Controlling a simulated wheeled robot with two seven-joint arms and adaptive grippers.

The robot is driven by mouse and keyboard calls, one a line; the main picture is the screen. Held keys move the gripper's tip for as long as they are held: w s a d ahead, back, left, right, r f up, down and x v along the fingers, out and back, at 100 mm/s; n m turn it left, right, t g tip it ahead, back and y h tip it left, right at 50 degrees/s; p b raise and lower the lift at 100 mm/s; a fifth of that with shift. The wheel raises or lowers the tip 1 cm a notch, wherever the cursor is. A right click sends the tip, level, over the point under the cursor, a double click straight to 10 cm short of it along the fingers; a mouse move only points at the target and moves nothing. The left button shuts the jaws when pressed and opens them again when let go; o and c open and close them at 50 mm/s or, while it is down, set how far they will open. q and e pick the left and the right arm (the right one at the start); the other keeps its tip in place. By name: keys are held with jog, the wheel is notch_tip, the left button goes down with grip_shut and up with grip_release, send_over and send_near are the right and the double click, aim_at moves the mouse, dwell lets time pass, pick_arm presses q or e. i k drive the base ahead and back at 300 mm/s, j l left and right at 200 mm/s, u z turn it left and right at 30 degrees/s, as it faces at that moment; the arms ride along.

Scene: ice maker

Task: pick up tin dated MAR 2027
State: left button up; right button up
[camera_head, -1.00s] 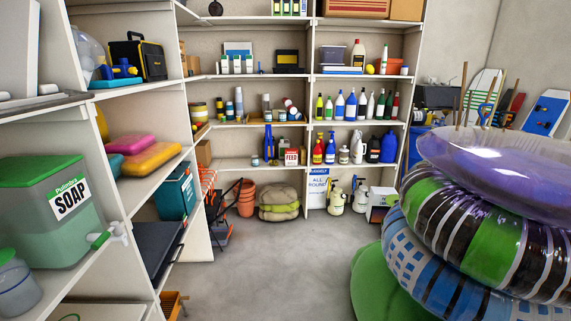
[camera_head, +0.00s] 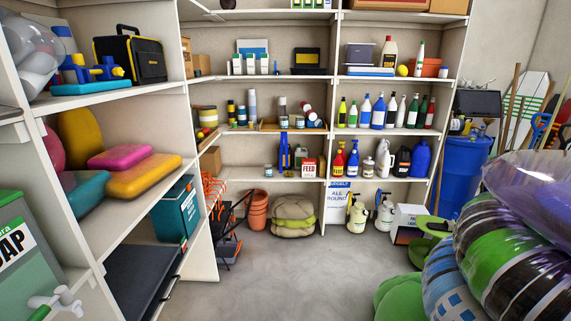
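No tin with a readable date shows; the labels are too small to read from here. Several cylindrical cans (camera_head: 252,105) stand on the middle back shelf. Next to them a shallow tray (camera_head: 266,126) holds tin-like containers (camera_head: 309,113), some of them tilted or stacked. Small jars or tins (camera_head: 268,170) stand on the shelf below, near a red and white FEED container (camera_head: 309,167). A dark and yellow can (camera_head: 207,115) stands at the left end of the middle shelf. Neither of my grippers is in view.
The grey floor (camera_head: 300,265) is clear ahead. Left shelving (camera_head: 130,215) holds a green soap tank (camera_head: 28,255) and a black case (camera_head: 142,275). Stacked inflatable rings (camera_head: 500,235) crowd the right, with a blue barrel (camera_head: 462,172) behind.

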aim_at(269, 169)
jog(key=i, duration=1.6)
jog(key=i+j+z, duration=0.15)
jog(key=i, duration=0.65)
jog(key=i+l+u, duration=0.1)
jog(key=i, duration=0.35)
jog(key=i+l, duration=0.2)
jog(key=i, duration=0.25)
jog(key=i+l+u, duration=0.15)
jog(key=i, duration=0.35)
